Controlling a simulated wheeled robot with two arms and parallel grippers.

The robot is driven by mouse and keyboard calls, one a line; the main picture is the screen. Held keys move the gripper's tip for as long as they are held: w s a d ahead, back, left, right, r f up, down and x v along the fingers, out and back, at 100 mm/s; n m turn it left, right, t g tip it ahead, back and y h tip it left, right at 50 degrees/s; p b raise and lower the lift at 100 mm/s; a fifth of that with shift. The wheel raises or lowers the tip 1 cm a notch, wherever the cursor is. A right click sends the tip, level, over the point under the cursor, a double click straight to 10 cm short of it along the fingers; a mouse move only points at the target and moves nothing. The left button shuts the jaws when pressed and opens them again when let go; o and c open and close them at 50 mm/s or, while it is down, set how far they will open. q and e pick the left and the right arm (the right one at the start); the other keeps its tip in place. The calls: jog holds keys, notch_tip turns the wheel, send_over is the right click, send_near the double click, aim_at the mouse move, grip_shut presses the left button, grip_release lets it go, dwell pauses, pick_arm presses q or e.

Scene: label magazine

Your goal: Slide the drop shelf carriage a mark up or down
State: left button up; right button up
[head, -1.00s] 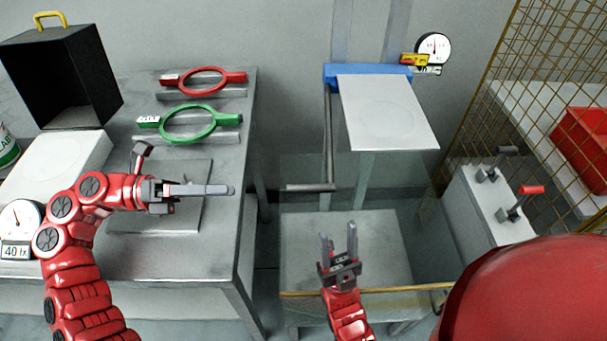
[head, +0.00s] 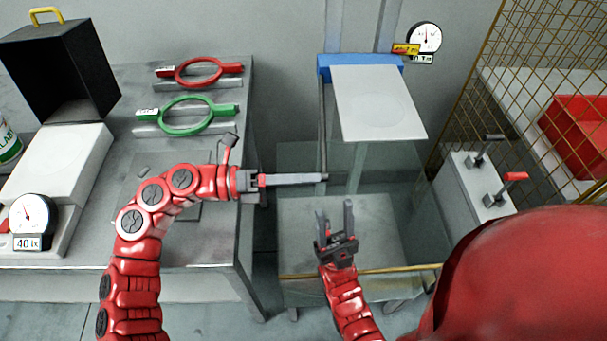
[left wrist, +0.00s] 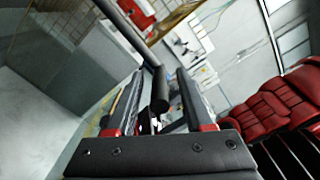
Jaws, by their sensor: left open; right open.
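The drop shelf carriage is a blue block (head: 350,62) on vertical rails at the back wall, carrying a white shelf plate (head: 378,103). A dark rod (head: 322,120) hangs from its left side. The rod's handle end, a grey bar, is hidden behind my left gripper (head: 325,178) in the head view. In the left wrist view, the bar (left wrist: 161,92) lies between the open fingers (left wrist: 160,85); whether they touch it I cannot tell. My right gripper (head: 334,209) is open and empty, lower down in front of the glass-sided enclosure.
The left bench holds red (head: 198,71) and green (head: 187,115) ring tools. At right are a lever box (head: 470,190), a mesh fence (head: 520,70) and a red bin (head: 575,135).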

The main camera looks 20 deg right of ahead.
pick_arm(q)
grip_shut()
dwell(1.4)
